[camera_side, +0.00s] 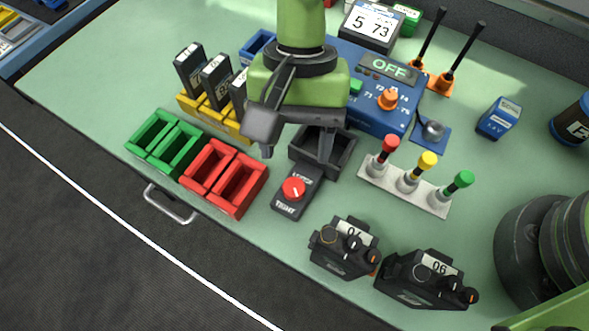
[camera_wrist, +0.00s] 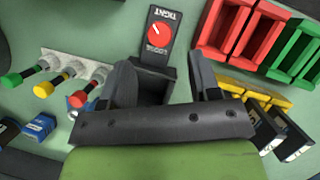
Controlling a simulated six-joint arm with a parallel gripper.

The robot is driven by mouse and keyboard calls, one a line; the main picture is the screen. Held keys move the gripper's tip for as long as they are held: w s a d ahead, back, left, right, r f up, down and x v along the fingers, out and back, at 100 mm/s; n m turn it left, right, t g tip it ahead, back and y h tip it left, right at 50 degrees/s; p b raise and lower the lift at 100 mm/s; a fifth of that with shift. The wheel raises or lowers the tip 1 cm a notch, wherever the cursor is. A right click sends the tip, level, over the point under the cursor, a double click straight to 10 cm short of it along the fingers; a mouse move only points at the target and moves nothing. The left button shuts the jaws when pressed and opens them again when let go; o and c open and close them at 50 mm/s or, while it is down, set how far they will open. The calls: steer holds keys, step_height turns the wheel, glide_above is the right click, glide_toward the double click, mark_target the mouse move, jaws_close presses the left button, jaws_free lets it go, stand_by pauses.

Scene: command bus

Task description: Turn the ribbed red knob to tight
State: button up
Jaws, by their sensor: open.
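The red knob (camera_side: 293,188) sits on a small dark plate (camera_side: 284,209) with white lettering near the table's front. The plate reads TIGHT at its front end and what looks like LOOSE at its back end. The knob also shows in the wrist view (camera_wrist: 160,34), with a short slanted white mark on its face. Which label the mark points to is hard to tell. My gripper (camera_side: 296,155) is open and empty, just behind the knob and apart from it. Its two fingers also show in the wrist view (camera_wrist: 162,80), pointing toward the knob plate.
A black open bin (camera_side: 341,158) lies under and behind my gripper. Red bins (camera_side: 238,196) stand left of the knob. A white rack (camera_side: 435,203) with red, yellow and green-topped plungers is to the right. Black devices (camera_side: 345,263) stand in front right.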

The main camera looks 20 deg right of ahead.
mark_target(294, 186)
steer(key=x, duration=0.6)
steer(key=c, duration=0.9)
